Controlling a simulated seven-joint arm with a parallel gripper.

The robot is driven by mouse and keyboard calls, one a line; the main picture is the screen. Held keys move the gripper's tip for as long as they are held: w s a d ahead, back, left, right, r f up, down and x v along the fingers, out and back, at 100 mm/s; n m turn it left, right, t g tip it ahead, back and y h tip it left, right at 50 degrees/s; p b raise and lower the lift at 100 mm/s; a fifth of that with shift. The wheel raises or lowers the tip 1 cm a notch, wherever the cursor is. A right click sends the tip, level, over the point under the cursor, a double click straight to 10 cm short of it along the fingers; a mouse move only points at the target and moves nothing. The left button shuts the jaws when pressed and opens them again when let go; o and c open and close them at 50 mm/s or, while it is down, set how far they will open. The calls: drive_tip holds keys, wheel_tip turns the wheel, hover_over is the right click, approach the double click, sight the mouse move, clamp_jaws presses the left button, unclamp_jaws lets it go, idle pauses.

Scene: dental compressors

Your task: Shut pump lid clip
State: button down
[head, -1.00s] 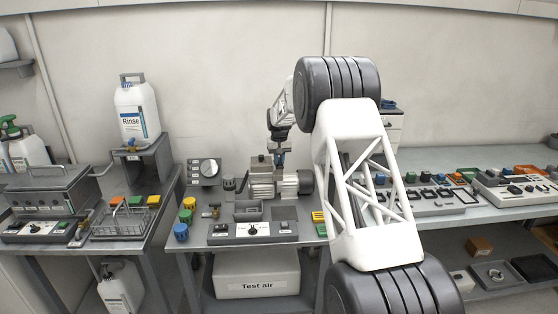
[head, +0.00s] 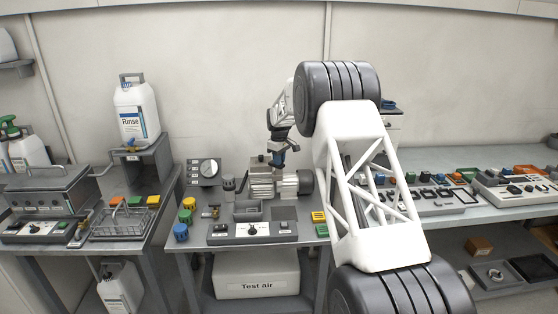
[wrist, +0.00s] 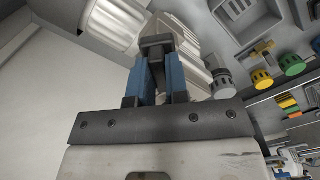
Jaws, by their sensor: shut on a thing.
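The pump (head: 262,186) is a silver-grey ribbed unit with a dark round end, at the back of the middle bench. My gripper (head: 277,163) reaches down to its top from behind the arm. In the wrist view, the blue fingers of my gripper (wrist: 157,50) are close together at a dark grey piece over the ribbed pump body (wrist: 188,38). My gripper is shut on what appears to be the lid clip. The clip is small and mostly hidden by the fingertips, so its angle cannot be told.
A gauge box (head: 204,172) stands left of the pump. A grey tray (head: 248,210) and a control panel (head: 252,232) lie in front. Yellow, green and blue caps (head: 181,232) stand at the bench's left edge.

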drive_tip(key=shift+r, duration=0.15)
drive_tip(key=c, duration=1.1)
unclamp_jaws()
drive_tip(key=shift+r, duration=3.8)
